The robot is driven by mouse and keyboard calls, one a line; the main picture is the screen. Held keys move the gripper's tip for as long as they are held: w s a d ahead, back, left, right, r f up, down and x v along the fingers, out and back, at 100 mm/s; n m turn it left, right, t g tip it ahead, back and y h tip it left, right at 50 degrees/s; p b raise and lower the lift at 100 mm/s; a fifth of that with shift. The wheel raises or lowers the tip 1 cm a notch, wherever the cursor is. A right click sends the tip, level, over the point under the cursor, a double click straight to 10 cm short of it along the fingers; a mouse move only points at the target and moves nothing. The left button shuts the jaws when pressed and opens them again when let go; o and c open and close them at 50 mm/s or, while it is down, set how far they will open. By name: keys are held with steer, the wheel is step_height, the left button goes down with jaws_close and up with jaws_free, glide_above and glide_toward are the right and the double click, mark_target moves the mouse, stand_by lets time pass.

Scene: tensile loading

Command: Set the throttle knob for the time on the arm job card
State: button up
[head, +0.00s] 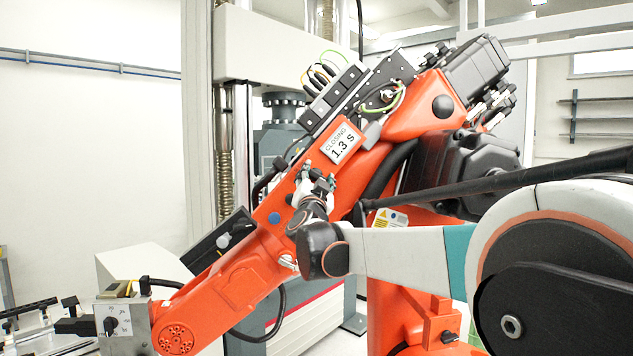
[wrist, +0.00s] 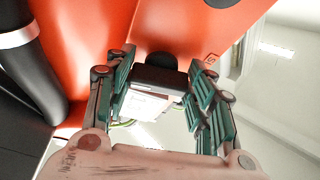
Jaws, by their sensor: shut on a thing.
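The job card (head: 341,142) is a white plate on the orange arm and reads "CLOSING 1.3 S". A black knob (head: 110,326) sits on a grey box with dial marks at the lower left; its exact setting is too small to read. My gripper (head: 318,182) is in front of the orange arm, just below the card and well up and right of the knob. In the wrist view, my gripper (wrist: 164,82) has its green-padded fingers on both sides of a dark block (wrist: 158,80) with a pale face. I cannot tell whether the block is fixed to the orange arm.
The large orange arm (head: 238,285) crosses the middle, with cables and a black valve block (head: 335,98) on top. A grey test machine (head: 273,40) stands behind. A bench with metal bars (head: 30,308) is at the lower left. Free room shows at the left wall.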

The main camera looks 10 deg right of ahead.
steer(key=shift+m+g+h, duration=0.4)
steer(key=shift+m+h, duration=0.1)
steer(key=shift+m, duration=0.7)
steer(key=o, duration=1.1)
steer(key=shift+c, duration=0.2)
steer(key=shift+s+a, duration=0.1)
steer(key=v, duration=1.2)
